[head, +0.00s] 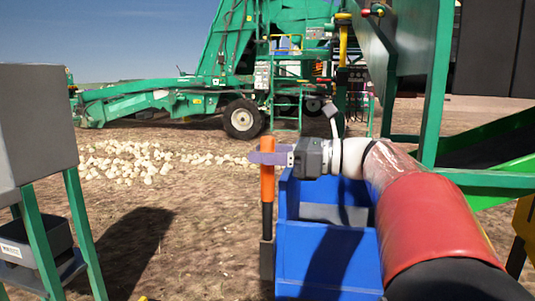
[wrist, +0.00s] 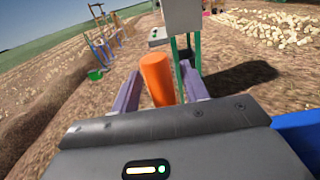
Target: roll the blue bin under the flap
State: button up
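The blue bin (head: 322,262) stands on the soil in front of me, open at the top, with its right side hidden behind my arm. A blue edge, likely the bin (wrist: 299,140), shows at the right of the wrist view. An upright orange handle (head: 267,186) on a dark shaft stands at the bin's left side. My gripper (head: 268,158) has its purple fingers on either side of this handle. In the wrist view the handle (wrist: 158,78) rises between the fingers, with narrow gaps beside its lower part. I cannot single out the flap.
A grey box on green legs (head: 35,130) stands at the left. A green frame (head: 437,95) and a dark conveyor (head: 490,145) are at the right. A large green machine (head: 235,70) stands behind, with pale onions (head: 125,160) scattered before it. Soil left of the bin is open.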

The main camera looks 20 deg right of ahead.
notch_tip(320, 180, up, 20)
jog(key=p, duration=0.5)
jog(key=shift+p, duration=0.3)
